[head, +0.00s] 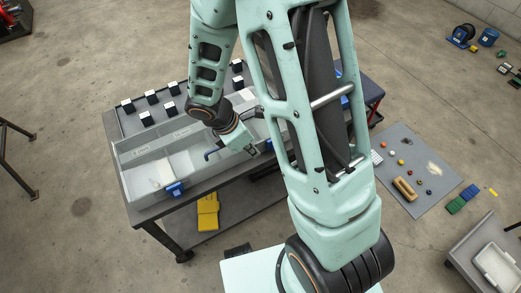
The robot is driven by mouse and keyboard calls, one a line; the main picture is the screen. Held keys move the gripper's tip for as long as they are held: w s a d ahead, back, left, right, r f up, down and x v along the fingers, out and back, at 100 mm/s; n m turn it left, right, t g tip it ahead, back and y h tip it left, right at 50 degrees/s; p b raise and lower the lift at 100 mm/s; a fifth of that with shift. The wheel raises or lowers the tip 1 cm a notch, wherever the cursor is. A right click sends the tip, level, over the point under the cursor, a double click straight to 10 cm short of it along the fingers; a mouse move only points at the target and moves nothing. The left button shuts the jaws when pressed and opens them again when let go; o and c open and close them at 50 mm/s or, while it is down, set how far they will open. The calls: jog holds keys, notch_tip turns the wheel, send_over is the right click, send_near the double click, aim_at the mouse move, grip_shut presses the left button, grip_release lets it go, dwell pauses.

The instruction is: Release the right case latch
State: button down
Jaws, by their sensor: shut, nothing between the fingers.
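A long grey case (128,181) with clear-topped compartments lies on the workbench, its front wall facing me. A blue latch (174,188) sits on the front wall near its left end. A dark blue bent piece (212,153) shows just left of my gripper.
Several black-and-white blocks (151,97) stand on the bench behind the case. A yellow case (208,212) lies on the lower shelf. A grey mat (430,165) with small items lies on the floor at right. Open concrete floor lies at left.

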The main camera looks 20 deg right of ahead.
jog(key=p+v, duration=0.1)
jog(key=v, duration=0.6)
jog(key=shift+r+p, duration=0.25)
jog(key=shift+p, duration=0.15)
jog(key=shift+d, duration=0.1)
